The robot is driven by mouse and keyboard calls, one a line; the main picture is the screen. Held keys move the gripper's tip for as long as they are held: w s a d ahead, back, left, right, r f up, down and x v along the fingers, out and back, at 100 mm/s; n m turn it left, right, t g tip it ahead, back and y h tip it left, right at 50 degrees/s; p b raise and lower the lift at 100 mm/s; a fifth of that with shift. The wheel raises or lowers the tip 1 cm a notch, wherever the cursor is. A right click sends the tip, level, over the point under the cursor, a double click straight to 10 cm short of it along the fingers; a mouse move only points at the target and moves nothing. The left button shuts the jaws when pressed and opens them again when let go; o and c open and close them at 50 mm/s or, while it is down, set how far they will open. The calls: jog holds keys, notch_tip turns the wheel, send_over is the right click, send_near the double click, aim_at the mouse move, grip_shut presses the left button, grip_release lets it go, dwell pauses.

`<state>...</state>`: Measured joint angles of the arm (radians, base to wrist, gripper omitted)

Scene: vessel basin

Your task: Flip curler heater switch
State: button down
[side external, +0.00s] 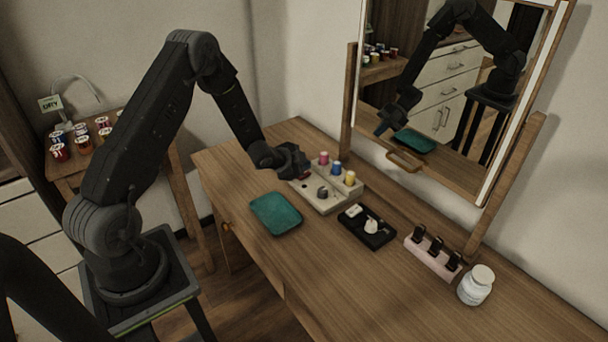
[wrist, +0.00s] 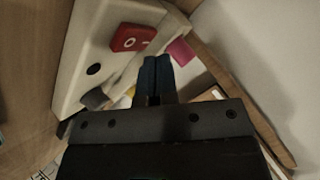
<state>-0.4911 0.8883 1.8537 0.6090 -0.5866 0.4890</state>
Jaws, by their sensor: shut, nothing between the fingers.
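The curler heater is a beige box (side external: 342,200) near the back of the wooden dressing table; it also fills the upper left of the wrist view (wrist: 72,72). Pink, blue and yellow curlers stand along its back edge. A dark grey knob (side external: 322,192) sits on its top. The red rocker switch (wrist: 132,37) with white marks shows in the wrist view at the box's far end. My gripper (wrist: 157,63) is shut and empty, its fingertips just beside the switch; I cannot tell whether they touch it. In the side view my gripper (side external: 298,170) hides most of the switch.
A teal tray (side external: 276,214) lies left of the heater. A black tray (side external: 367,227) with small white items, a pink holder (side external: 432,258) with dark clips and a white jar (side external: 476,285) stand to the right. A large mirror (side external: 440,100) rises behind. The table's front is clear.

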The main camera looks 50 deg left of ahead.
jog(key=shift+f, duration=0.15)
jog(key=shift+f, duration=0.45)
dwell(0.8)
jog(key=shift+s+r, duration=0.1)
jog(key=shift+r, duration=0.4)
jog(key=shift+r, duration=0.1)
jog(key=shift+s+r, duration=0.2)
jog(key=shift+r, duration=1.05)
jog(key=shift+s+r, duration=0.15)
jog(key=shift+r, duration=1.05)
